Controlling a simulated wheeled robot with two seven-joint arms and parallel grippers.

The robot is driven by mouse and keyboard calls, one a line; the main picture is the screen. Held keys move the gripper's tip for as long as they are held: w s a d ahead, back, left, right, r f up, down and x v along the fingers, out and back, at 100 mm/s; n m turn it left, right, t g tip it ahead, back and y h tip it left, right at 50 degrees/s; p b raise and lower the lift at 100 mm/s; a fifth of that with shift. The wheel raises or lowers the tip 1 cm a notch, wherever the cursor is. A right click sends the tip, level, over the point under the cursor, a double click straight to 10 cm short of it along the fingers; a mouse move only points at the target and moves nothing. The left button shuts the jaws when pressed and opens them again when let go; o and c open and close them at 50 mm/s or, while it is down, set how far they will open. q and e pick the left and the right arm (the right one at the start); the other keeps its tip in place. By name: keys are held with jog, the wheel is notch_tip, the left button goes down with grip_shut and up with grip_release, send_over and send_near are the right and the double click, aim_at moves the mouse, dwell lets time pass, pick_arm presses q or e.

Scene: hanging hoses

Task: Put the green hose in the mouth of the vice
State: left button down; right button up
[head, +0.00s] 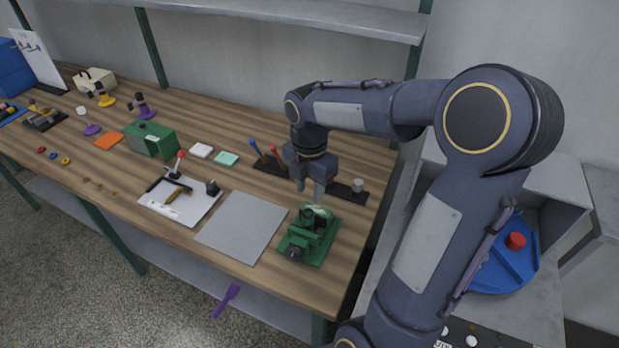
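The green vice (310,236) stands on the workbench near its front right corner. My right gripper (310,194) points down just above the back of the vice, with its two fingers apart. A small pale green piece (318,211) shows at the top of the vice, just below the fingertips. It may be part of the green hose, but it is too small to be sure, and I cannot tell whether it sits in the mouth. I see nothing clearly held between the fingers. My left gripper is out of view.
A grey plate (243,227) lies left of the vice, and a white board with tools (180,199) lies beyond it. A green box (150,140) stands farther left. A dark rack with screwdrivers (268,159) is behind. A shelf (300,14) hangs above the bench.

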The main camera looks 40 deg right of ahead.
notch_tip(320, 180, up, 2)
jog(key=shift+r, duration=0.1)
jog(key=s+a+m+t+y, duration=0.2)
jog(key=s+a+m, duration=0.4)
jog(key=m, duration=0.5)
jog(key=s+a+m+t+y, duration=0.1)
jog(key=s+a+m+t, duration=0.2)
jog(key=s+a+m, duration=0.3)
jog(key=s+r+m, duration=0.1)
jog(key=s+m, duration=0.2)
jog(key=m, duration=0.2)
jog(key=shift+s+a+t+y, duration=0.15)
jog(key=shift+s+t+y, duration=0.15)
jog(key=shift+y, duration=0.1)
